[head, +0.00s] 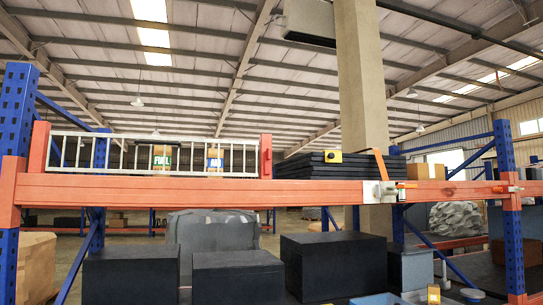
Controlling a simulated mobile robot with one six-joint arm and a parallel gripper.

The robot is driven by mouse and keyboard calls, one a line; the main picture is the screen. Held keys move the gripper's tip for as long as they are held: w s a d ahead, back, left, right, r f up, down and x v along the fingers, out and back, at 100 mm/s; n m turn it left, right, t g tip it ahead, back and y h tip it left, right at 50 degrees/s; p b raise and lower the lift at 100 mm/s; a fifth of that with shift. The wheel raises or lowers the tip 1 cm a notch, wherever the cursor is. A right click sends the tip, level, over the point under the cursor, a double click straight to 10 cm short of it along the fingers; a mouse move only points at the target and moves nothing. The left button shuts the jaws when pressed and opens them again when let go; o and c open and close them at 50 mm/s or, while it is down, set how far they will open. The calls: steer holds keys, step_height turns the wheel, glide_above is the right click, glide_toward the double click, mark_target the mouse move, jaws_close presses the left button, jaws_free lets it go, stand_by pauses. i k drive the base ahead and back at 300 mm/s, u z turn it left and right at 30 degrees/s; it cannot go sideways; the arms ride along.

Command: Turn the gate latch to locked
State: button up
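A white barred gate (200,158) stands on the orange shelf beam (200,189) at the left and centre. An orange end post (265,156) closes its right end, with a small dark red part on its side. A silver metal plate with a small lever-like fitting (379,193) sits on the front of the beam, right of centre. I cannot tell for certain which of these fittings is the gate latch, or its locked or unlocked position. My gripper does not show in the head view.
Two labelled boxes (163,157) stand behind the gate bars. Dark flat panels (335,165) are stacked on the beam's shelf. Black boxes (333,262) fill the lower level. Blue rack uprights (508,210) stand at both sides. A concrete column (361,80) rises behind.

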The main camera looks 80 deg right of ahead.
mark_target(267, 156)
steer(key=z, duration=1.15)
steer(key=i, duration=0.55)
steer(key=u, duration=0.1)
steer(key=k, duration=0.6)
steer(key=u, duration=0.05)
